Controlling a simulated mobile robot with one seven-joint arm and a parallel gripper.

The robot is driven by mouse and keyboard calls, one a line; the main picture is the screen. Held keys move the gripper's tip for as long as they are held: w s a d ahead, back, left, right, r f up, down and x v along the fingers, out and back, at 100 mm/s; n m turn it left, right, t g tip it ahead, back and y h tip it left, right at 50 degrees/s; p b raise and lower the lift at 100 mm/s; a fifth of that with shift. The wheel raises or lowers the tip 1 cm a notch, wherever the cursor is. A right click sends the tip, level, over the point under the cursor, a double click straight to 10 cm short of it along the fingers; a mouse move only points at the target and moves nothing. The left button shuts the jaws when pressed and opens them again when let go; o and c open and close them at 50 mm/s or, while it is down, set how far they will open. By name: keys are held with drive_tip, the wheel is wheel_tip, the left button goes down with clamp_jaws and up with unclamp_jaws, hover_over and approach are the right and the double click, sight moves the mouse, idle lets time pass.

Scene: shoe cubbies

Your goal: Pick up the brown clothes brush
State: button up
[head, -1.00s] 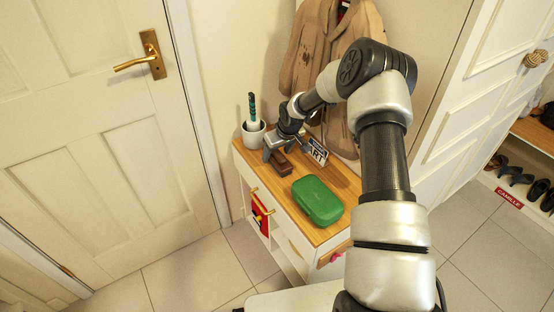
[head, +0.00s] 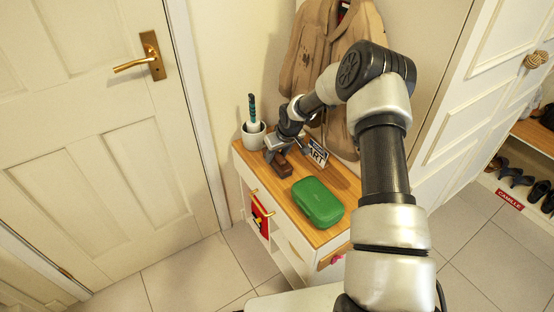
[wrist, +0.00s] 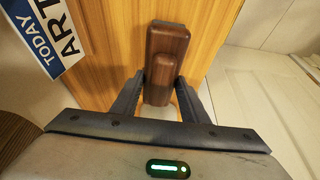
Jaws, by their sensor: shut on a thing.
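The brown clothes brush (wrist: 166,48) lies on the wooden cabinet top, a dark wooden block with a raised grip along its middle. In the head view the brush (head: 282,167) is near the left end of the top, partly behind my gripper (head: 275,150). In the wrist view my gripper (wrist: 160,92) has one finger on each side of the near part of the brush's grip and is shut on it. The brush appears to be still at the level of the top; any gap under it is hidden.
A green case (head: 318,202) lies to the right on the cabinet top (head: 325,233). A white cup (head: 253,138) with a dark-and-teal-handled item stands at the left. A small "ART" sign (head: 318,153) stands behind the brush, close to my gripper. A tan coat (head: 318,60) hangs behind.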

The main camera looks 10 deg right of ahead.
sight(277, 153)
drive_tip(key=shift+r, duration=0.15)
drive_tip(key=shift+r+p, duration=0.35)
drive_tip(key=shift+p, duration=0.2)
wheel_tip(277, 153, up, 10)
drive_tip(key=shift+f+p, duration=0.2)
drive_tip(key=shift+p, duration=0.7)
